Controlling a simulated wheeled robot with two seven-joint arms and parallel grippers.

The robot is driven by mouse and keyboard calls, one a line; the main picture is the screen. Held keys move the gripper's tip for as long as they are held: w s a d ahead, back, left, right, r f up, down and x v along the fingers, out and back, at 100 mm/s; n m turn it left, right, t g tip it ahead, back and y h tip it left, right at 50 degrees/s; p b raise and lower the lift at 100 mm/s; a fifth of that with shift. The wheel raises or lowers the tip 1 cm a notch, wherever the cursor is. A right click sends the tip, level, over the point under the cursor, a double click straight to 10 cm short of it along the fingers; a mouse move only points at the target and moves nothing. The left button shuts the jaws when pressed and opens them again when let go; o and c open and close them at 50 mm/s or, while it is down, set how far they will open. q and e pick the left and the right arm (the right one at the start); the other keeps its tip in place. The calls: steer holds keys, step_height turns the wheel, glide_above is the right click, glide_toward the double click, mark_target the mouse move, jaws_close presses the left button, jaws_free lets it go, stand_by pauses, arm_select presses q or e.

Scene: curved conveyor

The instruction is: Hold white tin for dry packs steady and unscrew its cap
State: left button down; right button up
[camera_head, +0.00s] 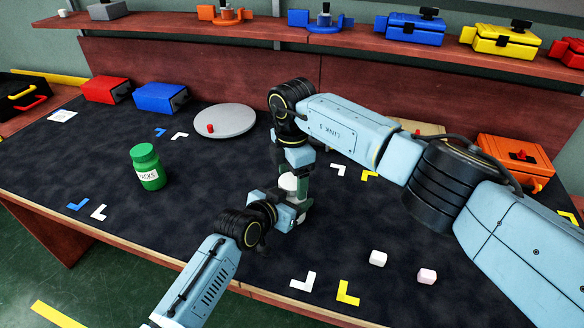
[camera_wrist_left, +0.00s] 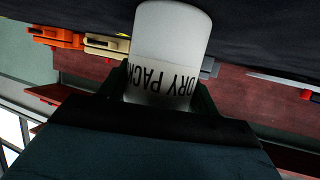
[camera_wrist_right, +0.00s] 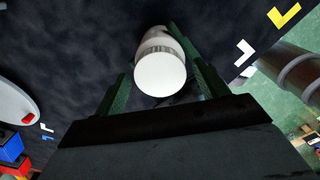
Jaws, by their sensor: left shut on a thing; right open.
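The white tin (camera_head: 288,183) stands on the dark mat near the middle, largely hidden by my two grippers. In the left wrist view the tin (camera_wrist_left: 168,50) shows black lettering reading "DRY PACK", and my left gripper (camera_wrist_left: 160,90) is shut around its body. My left gripper (camera_head: 290,208) comes in low from the front. My right gripper (camera_head: 297,168) points down from above the tin. In the right wrist view the round white cap (camera_wrist_right: 160,74) lies between the fingers of my right gripper (camera_wrist_right: 150,70), which are open with gaps beside the cap.
A green jar (camera_head: 148,168) labelled "PACKS" stands to the left. A grey round plate (camera_head: 224,121) with a small red piece lies behind. An orange toolbox (camera_head: 513,155) stands at right. A shelf (camera_head: 340,42) runs behind.

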steer(key=c, duration=1)
steer(key=n, duration=0.5)
steer(key=shift+n, duration=0.4)
steer(key=n, duration=0.3)
steer(key=shift+n, duration=0.3)
steer(key=n, duration=0.4)
steer(key=o, duration=1.1)
steer(key=shift+r, duration=0.1)
